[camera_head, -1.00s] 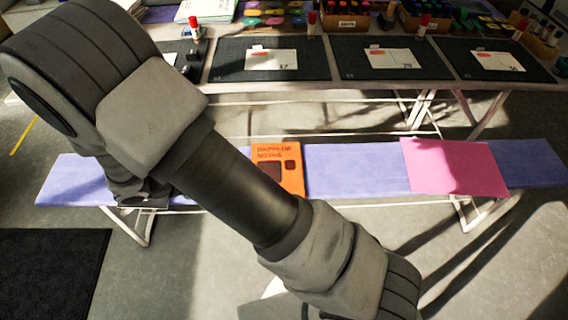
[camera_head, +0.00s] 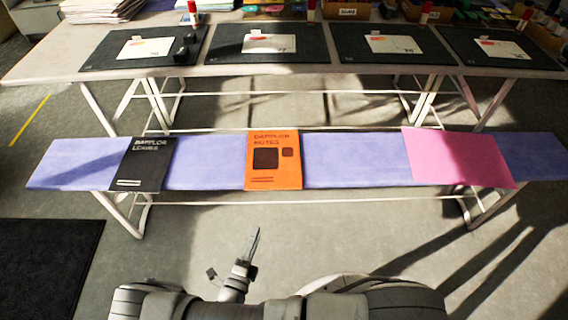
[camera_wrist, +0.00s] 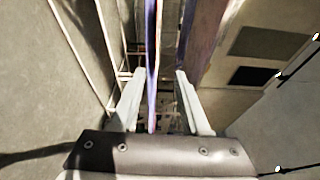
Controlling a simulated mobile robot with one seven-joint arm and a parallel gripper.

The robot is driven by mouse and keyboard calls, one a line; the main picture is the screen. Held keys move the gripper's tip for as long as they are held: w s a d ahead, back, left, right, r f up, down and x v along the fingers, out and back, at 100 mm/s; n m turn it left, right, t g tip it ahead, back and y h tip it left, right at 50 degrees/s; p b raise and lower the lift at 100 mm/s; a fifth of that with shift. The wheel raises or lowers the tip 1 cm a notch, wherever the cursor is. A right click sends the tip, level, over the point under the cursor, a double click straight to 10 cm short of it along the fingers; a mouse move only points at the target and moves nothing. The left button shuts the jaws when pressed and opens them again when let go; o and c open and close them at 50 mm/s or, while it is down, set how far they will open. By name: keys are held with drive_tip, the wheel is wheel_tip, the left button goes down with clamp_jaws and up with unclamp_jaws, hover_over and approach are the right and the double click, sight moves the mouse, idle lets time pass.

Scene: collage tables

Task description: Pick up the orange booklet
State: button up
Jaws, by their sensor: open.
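The orange booklet (camera_head: 274,180) lies flat on the long lavender bench (camera_head: 345,166), near the middle, with dark lettering and two dark squares on its cover. My gripper (camera_head: 234,257) is low at the front in the head view, nearer the camera than the bench and apart from the booklet. In the wrist view its two pale fingers (camera_wrist: 160,75) stand apart. Thin purple and blue strips show between and beyond the fingers there; I cannot tell whether the orange booklet is among them.
A black booklet (camera_head: 146,163) lies left of the orange one and a pink sheet (camera_head: 457,157) lies to the right, both on the bench. Behind stands a long table (camera_head: 50,69) with dark mats. A black floor mat (camera_head: 45,265) is at the left.

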drive_tip(key=b+x, duration=0.4)
drive_tip(key=x, duration=1.3)
drive_tip(key=shift+w+f+n, duration=0.2)
drive_tip(key=shift+f+n, duration=0.2)
drive_tip(key=shift+f, duration=0.05)
drive_tip(key=shift+a, duration=0.1)
clamp_jaws()
idle(0.5)
